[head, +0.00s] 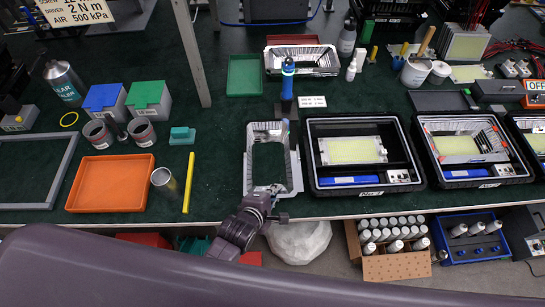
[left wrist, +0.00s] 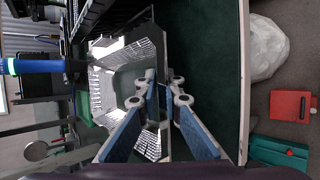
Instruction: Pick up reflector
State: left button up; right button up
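The reflector (head: 251,160) is a shiny silver, open-centred rectangular frame at the front middle of the green table in the head view. In the left wrist view the reflector (left wrist: 118,52) shows its bright sloping walls close up. My left gripper (head: 272,191) is at the reflector's front wall. In the left wrist view its blue-padded fingers (left wrist: 160,90) close from both sides on that wall, one inside and one outside. I cannot tell whether the reflector is clear of the table. My right gripper is not in view.
Black housings (head: 318,190) stand to the right, the nearest close beside the reflector.

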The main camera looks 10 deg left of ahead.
pick_arm(q)
grip_shut()
jog(key=shift+r, duration=0.1)
dwell(0.3)
notch_tip(320, 180, up, 10)
jog(key=shift+f+b, duration=0.1)
jog(key=shift+b, duration=0.2)
dwell(0.9)
